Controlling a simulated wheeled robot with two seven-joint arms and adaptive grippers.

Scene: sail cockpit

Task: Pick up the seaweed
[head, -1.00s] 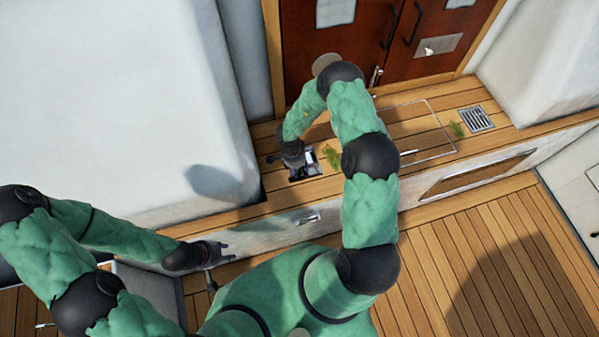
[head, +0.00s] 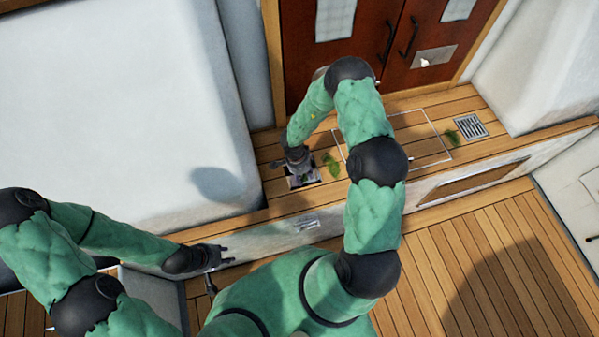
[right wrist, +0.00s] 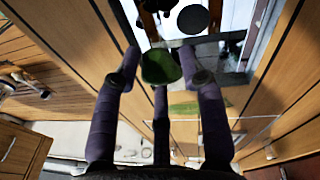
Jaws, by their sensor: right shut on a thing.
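One piece of green seaweed (right wrist: 160,67) is between the purple-grey fingers of my right gripper (right wrist: 163,80) in the right wrist view. In the head view my right gripper (head: 301,174) is low over the wooden ledge, shut on this seaweed, with a bit of green showing at its fingers. A second seaweed piece (head: 331,165) lies on the planks just right of the gripper. A third piece (head: 452,137) lies farther right. My left gripper (head: 225,254) is empty in front of the ledge, its small fingertips appearing apart.
A metal grate (head: 470,126) is set in the wooden ledge (head: 400,123) at right. A white block (head: 120,110) stands left of my right gripper. Brown doors (head: 350,70) with handles rise behind. The plank floor (head: 470,240) at lower right is clear.

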